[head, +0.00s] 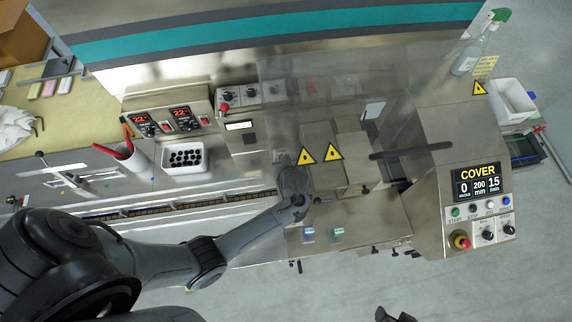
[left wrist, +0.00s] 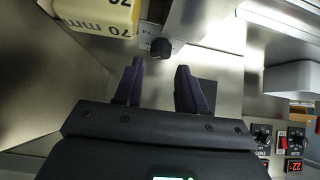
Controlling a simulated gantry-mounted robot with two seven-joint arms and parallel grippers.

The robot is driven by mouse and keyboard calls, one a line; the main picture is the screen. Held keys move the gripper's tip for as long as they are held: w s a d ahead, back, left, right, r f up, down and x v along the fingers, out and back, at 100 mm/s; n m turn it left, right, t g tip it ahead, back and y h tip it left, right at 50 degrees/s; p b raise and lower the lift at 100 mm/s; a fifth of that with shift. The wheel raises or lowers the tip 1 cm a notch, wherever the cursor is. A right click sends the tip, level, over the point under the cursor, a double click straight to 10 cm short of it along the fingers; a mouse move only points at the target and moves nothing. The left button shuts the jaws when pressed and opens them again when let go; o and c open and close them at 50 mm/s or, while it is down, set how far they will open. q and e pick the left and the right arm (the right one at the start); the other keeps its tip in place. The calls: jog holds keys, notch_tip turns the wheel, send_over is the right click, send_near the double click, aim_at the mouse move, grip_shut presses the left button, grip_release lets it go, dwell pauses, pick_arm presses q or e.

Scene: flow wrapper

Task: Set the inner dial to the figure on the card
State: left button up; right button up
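My left gripper (head: 292,180) is over the middle of the wrapper, behind see-through panels. In the left wrist view its two dark fingers (left wrist: 160,88) are apart with nothing between them. A small black knob (left wrist: 160,47) stands just beyond the fingertips, apart from them. A pale yellow piece (left wrist: 97,15) with upside-down print, "70 mm" readable, is at the upper left; whether it is the card or a dial scale I cannot tell. A dark shape (head: 394,315) at the bottom edge of the head view may be my right gripper; its fingers are unclear.
A control panel with a display (head: 478,184) reading "COVER" is at the right. A dark handle bar (head: 411,151) lies across the clear cover. Two red-lit controllers (head: 166,121), a white bin (head: 184,160) of dark pieces and a red-handled tool (head: 118,150) are at the left.

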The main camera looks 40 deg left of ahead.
pick_arm(q)
jog(key=shift+v, duration=3.1)
jog(key=shift+s+f, duration=0.1)
jog(key=shift+s, duration=0.05)
